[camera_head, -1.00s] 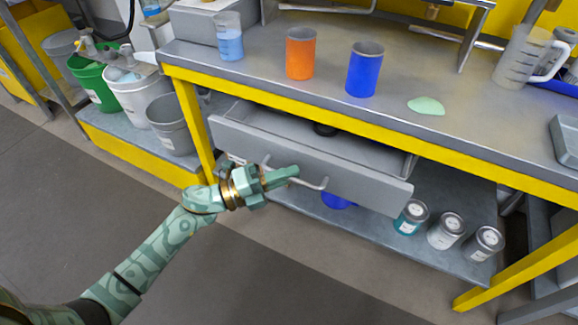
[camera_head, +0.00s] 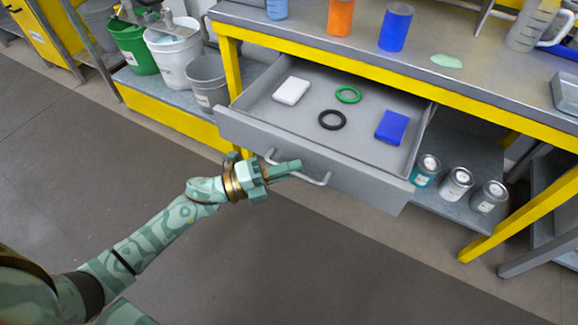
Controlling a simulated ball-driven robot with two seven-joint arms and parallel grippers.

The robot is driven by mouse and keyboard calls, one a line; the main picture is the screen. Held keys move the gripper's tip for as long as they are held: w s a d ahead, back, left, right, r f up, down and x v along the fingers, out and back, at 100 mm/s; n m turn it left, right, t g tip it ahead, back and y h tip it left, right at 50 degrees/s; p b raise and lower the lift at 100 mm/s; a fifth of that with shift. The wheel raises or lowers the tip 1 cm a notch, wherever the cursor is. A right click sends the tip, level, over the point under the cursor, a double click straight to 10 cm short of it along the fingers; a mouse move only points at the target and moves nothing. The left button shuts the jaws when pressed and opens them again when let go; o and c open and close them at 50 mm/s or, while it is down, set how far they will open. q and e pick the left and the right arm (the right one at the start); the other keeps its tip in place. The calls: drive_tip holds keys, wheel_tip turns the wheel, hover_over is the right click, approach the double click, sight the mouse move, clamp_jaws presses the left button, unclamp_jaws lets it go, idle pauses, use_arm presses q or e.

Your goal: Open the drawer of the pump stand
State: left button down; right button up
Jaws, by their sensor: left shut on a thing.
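The grey drawer (camera_head: 345,178) of the pump stand (camera_head: 470,112) is pulled far out, and its inside shows. A bar handle (camera_head: 322,181) runs along its front. My left gripper (camera_head: 285,168) is shut on the handle toward its left part; its fingers cover some of the bar. In the drawer lie a white block (camera_head: 291,91), a green ring (camera_head: 348,94), a black ring (camera_head: 332,120) and a blue block (camera_head: 391,127). My right gripper is not in view.
An orange cup (camera_head: 340,17), a blue cup (camera_head: 395,27) and a pale green patch (camera_head: 446,61) are on the bench top. Several cans (camera_head: 456,184) stand on the lower shelf. Buckets (camera_head: 207,80) stand at left. The floor in front is clear.

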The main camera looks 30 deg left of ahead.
use_arm(q)
drive_tip(key=shift+f, duration=0.1)
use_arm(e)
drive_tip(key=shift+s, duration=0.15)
use_arm(q)
drive_tip(key=c, duration=1.5)
unclamp_jaws()
drive_tip(key=b+v, duration=0.1)
drive_tip(key=v, duration=1.5)
drive_tip(key=shift+a, duration=0.25)
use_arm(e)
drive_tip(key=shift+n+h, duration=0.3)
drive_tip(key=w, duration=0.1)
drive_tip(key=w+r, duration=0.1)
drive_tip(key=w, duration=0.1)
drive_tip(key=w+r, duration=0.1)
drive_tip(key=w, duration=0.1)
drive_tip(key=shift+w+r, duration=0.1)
use_arm(q)
drive_tip(key=shift+s, duration=0.1)
